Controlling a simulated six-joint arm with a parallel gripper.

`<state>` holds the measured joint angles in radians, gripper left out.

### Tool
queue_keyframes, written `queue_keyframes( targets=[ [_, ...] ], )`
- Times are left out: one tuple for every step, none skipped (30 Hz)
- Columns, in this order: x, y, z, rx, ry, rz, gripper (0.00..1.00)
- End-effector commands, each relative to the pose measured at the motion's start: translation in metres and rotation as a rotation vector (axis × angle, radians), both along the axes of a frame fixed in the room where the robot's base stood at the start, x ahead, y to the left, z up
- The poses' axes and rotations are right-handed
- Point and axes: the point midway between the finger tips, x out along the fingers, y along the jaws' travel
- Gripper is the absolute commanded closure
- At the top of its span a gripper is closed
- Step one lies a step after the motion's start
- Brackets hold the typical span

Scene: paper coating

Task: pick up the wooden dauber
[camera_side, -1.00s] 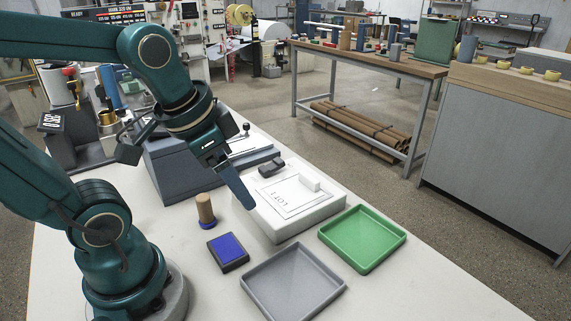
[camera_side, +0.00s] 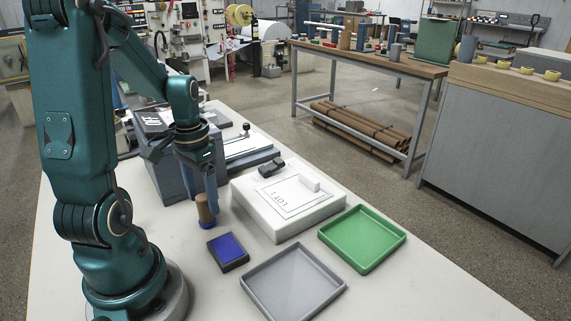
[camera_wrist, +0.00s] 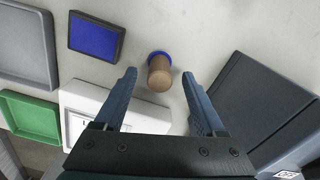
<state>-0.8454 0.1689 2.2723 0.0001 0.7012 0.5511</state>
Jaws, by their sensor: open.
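The wooden dauber (camera_side: 204,209) stands upright on the white table, a tan cylinder with a blue base. In the wrist view the dauber (camera_wrist: 159,74) shows just ahead of the fingertips, near the middle of the gap between them. My gripper (camera_wrist: 159,72) is open and empty, its two blue-grey fingers on either side of the dauber's line. In the side view my gripper (camera_side: 211,197) points down close beside and behind the dauber. Whether a finger touches it, I cannot tell.
A blue ink pad (camera_side: 228,251) lies in front of the dauber. A grey tray (camera_side: 251,283) and a green tray (camera_side: 392,242) lie to the right. A white block with a marked sheet (camera_side: 247,213) and a dark grey machine (camera_side: 172,180) stand nearby.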

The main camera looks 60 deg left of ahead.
Motion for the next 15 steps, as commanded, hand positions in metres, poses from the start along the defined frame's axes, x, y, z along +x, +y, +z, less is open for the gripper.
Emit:
queue_keyframes(
  targets=[
    [-0.0006, -0.0008, -0.0049, -0.003, 0.003, 0.0, 0.28],
    [-0.0007, -0.0011, -0.0071, -0.004, 0.003, 0.0, 0.28],
    [-0.0005, -0.0008, -0.0092, -0.002, 0.002, 0.0, 0.28],
    [-0.0004, -0.0007, -0.0103, -0.001, 0.001, 0.0, 0.28],
    [-0.0003, -0.0006, -0.0112, -0.001, 0.001, 0.0, 0.28],
    [-0.0002, -0.0006, -0.0119, 0.0, 0.001, 0.0, 0.28],
    [-0.0002, -0.0006, -0.0122, 0.0, 0.0, 0.0, 0.28],
    [-0.0002, -0.0005, -0.0124, 0.0, 0.0, 0.0, 0.28],
    [-0.0001, -0.0004, -0.0124, 0.0, -0.001, -0.001, 0.28],
    [-0.0001, -0.0004, -0.0123, 0.001, -0.001, 0.0, 0.28],
    [-0.0001, -0.0004, -0.0122, 0.001, -0.001, -0.001, 0.28],
    [-0.0001, -0.0004, -0.0122, 0.001, -0.001, -0.001, 0.28],
    [-0.0001, -0.0004, -0.0121, 0.001, -0.001, -0.001, 0.32],
    [-0.0001, -0.0004, -0.0121, 0.001, -0.001, -0.001, 0.43],
    [-0.0001, -0.0004, -0.0121, 0.001, -0.001, -0.001, 0.58]
  ],
)
